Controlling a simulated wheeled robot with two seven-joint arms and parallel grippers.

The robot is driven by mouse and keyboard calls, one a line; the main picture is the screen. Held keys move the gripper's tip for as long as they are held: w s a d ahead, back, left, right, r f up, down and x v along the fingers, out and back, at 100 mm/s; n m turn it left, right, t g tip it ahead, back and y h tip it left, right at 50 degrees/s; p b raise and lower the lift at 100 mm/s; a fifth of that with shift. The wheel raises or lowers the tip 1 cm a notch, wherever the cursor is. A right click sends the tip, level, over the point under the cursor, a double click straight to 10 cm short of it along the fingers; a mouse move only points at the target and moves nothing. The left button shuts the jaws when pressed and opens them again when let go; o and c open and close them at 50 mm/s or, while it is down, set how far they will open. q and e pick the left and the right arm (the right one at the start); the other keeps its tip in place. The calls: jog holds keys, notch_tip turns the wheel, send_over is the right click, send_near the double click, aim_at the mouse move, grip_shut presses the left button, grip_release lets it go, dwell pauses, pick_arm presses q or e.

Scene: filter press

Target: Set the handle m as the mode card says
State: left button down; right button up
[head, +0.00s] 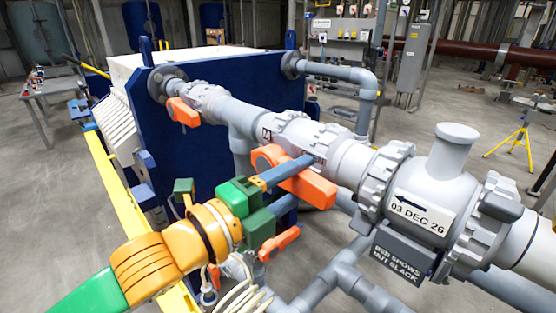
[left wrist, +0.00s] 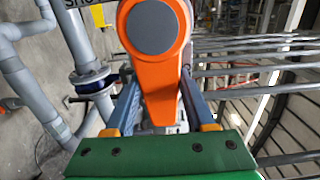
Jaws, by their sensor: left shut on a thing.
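The handle m (head: 316,190) is an orange lever on the grey valve body marked M, in the middle of the head view. Its round hub is at the upper left and its arm slopes down to the right. In the left wrist view the orange handle (left wrist: 158,85) has a grey hub cap and runs down between my fingers. My left gripper (head: 304,164) is shut on the handle's arm, with one blue-grey finger showing in front of it. No mode card can be made out for certain. My right gripper is not in view.
Another orange handle (head: 183,112) sits up the pipe, and one (head: 279,245) sits below my gripper. A plate (head: 422,212) reads "03 DEC 26" with a left-pointing arrow. A dark tag (head: 402,258) hangs below it. A blue press plate (head: 205,150) stands behind the pipes.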

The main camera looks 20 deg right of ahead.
pick_arm(q)
jog(key=f+m+b, duration=0.1)
jog(key=f+m, duration=0.1)
jog(key=m, duration=0.1)
jog(key=w+a+f+m+b, duration=0.2)
jog(key=w+m, duration=0.4)
jog(key=m, duration=0.9)
jog(key=shift+f+m, duration=0.4)
jog(key=shift+f, duration=0.45)
jog(key=shift+c, duration=2.4)
grip_release()
jog(key=shift+a, duration=0.1)
jog(key=shift+o, duration=1.2)
jog(key=shift+w+f, duration=0.1)
jog(key=shift+w, duration=0.05)
